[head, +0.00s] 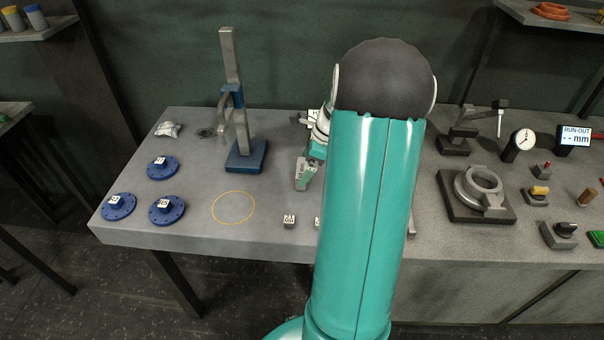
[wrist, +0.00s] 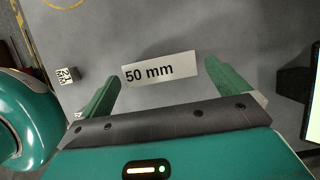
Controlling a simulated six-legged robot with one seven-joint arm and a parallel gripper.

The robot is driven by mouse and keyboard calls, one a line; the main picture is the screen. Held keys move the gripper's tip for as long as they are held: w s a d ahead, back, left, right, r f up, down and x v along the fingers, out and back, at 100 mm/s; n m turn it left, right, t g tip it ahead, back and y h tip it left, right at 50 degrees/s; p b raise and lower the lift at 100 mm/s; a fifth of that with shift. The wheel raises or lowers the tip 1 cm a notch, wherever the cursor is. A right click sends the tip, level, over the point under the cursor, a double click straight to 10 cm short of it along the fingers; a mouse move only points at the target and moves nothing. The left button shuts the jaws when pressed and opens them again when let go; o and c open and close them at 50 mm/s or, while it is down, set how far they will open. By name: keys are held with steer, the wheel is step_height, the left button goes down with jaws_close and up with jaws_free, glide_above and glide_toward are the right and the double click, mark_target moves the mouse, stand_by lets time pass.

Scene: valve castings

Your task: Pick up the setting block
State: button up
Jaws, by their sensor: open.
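My gripper (wrist: 160,72) is open, with its two green fingers wide apart and nothing held between them. In the head view my gripper (head: 304,175) hangs over the bench, partly hidden by my arm. A white-faced piece marked "50 mm" (wrist: 160,69) shows between the fingertips in the wrist view, with gaps on both sides. I cannot tell its height or whether it is the setting block. A small grey block with a number label (wrist: 67,75) lies left of the fingers; it also shows in the head view (head: 290,221).
Blue flanges (head: 166,209) lie on the left of the bench (head: 200,237), near a yellow circle (head: 233,192). A height stand (head: 246,157) rises behind. Right of my arm are a ring casting (head: 481,190), a dial gauge (head: 524,140) and a display (head: 575,136).

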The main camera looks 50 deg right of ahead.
mark_target(303, 167)
steer(key=x, duration=0.3)
steer(key=shift+f, duration=0.15)
steer(key=c, duration=1.6)
steer(key=shift+w, duration=0.1)
steer(key=shift+c, duration=0.6)
